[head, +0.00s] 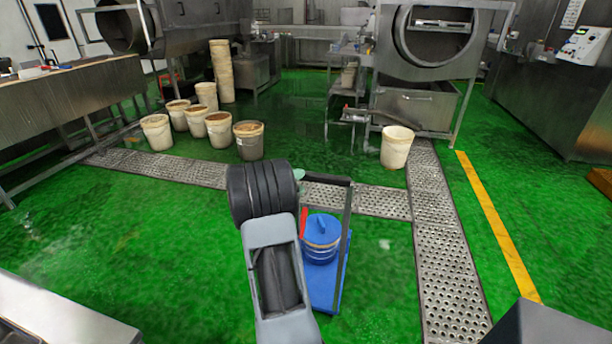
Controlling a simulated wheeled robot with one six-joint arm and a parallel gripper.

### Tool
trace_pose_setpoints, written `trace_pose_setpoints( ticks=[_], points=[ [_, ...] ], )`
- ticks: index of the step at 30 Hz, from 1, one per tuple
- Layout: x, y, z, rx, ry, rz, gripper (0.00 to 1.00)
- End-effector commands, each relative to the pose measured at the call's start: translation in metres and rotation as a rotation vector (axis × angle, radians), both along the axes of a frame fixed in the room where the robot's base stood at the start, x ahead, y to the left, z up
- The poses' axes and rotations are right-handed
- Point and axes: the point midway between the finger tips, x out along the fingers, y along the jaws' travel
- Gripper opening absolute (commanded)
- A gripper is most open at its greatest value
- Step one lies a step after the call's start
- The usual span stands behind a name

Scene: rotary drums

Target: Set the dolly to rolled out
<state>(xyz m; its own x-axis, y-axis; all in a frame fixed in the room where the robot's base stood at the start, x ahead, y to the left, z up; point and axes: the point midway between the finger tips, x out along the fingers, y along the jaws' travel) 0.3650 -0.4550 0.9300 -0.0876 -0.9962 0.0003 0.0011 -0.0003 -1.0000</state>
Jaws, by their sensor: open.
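The dolly has a flat blue base (324,291) and a dark upright handle frame (347,217). It stands on the green floor just right of my arm, in the lower middle of the head view. A blue-lidded drum (321,231) stands upright on the base. My arm covers the left side of the dolly. A small red upright piece (304,222) shows beside the drum; I cannot tell what it belongs to.
A perforated drain strip (385,202) crosses behind the dolly and another (447,265) runs along its right. Several pails (249,140) stand at the back left. One white pail (396,147) stands near the steel drum machine (430,45). Green floor right of the dolly is clear.

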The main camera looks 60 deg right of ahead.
Motion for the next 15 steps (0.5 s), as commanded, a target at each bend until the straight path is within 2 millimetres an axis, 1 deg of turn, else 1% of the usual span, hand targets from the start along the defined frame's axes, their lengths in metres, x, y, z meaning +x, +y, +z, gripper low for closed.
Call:
trace_pose_setpoints(
  ticks=[1,6,10,15],
  points=[
    [-0.002,-0.009,0.0,0.001,0.001,-0.002,0.55],
    [-0.003,-0.03,0.0,0.001,0.001,0.0,0.55],
    [-0.003,-0.039,0.0,0.0,0.001,0.001,0.55],
    [-0.004,-0.044,0.0,0.0,0.002,0.001,0.55]
  ],
)
